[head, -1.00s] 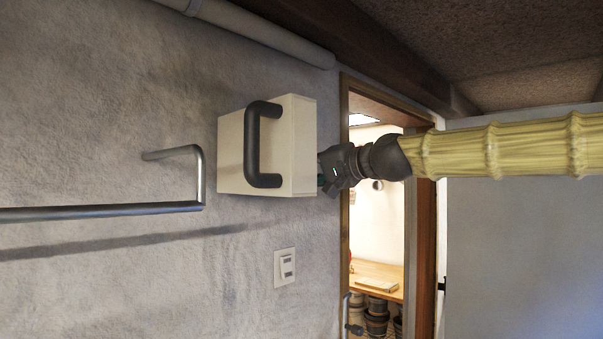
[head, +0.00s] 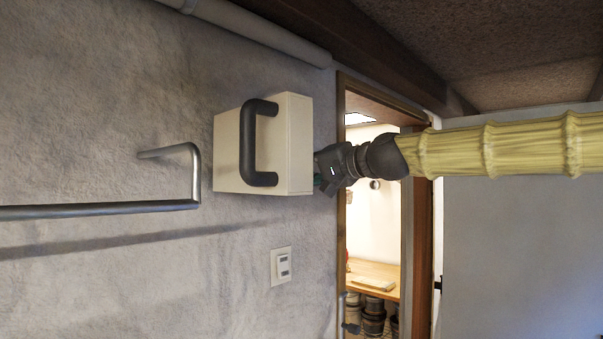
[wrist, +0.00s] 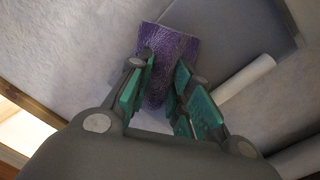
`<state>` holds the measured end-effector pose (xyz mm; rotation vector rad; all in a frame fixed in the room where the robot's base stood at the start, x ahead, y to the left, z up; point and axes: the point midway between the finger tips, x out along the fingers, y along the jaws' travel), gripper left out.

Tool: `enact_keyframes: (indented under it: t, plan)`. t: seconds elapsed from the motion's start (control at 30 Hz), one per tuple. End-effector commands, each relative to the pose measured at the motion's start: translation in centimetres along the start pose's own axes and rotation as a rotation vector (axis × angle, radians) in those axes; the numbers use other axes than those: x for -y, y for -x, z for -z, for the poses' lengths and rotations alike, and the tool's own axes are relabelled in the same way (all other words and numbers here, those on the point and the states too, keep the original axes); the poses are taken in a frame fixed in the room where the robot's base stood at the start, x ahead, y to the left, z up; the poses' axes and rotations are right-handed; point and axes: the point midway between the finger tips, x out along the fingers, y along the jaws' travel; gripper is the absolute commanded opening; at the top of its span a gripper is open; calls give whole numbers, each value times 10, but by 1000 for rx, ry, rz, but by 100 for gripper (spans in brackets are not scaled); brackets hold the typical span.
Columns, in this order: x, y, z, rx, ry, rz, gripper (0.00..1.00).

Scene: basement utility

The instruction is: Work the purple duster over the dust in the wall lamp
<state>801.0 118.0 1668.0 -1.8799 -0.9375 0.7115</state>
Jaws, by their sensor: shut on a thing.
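The purple duster (wrist: 172,45) shows in the wrist view, between the green-padded fingers of my gripper (wrist: 164,75). My gripper is shut on it, and its textured head sticks out past the fingertips. In the head view my gripper (head: 322,180) is at the right side of a cream box (head: 298,145) fixed to the wall, and the duster is hidden there. The box has a dark handle (head: 249,145) on its front. I cannot tell whether this box is the wall lamp, and I see no dust.
A metal rail (head: 110,208) projects from the wall at the left. A white switch plate (head: 281,266) sits below the box. A pipe (head: 260,32) runs along the top of the wall. A doorway (head: 372,230) opens behind my gripper, showing a wooden shelf and pots.

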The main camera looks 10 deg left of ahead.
Motion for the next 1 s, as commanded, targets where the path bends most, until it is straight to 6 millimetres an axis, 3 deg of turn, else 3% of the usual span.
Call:
enact_keyframes:
  t: [1.0]
  plan:
    - [-6,69,-3,-1,-1,0,2]
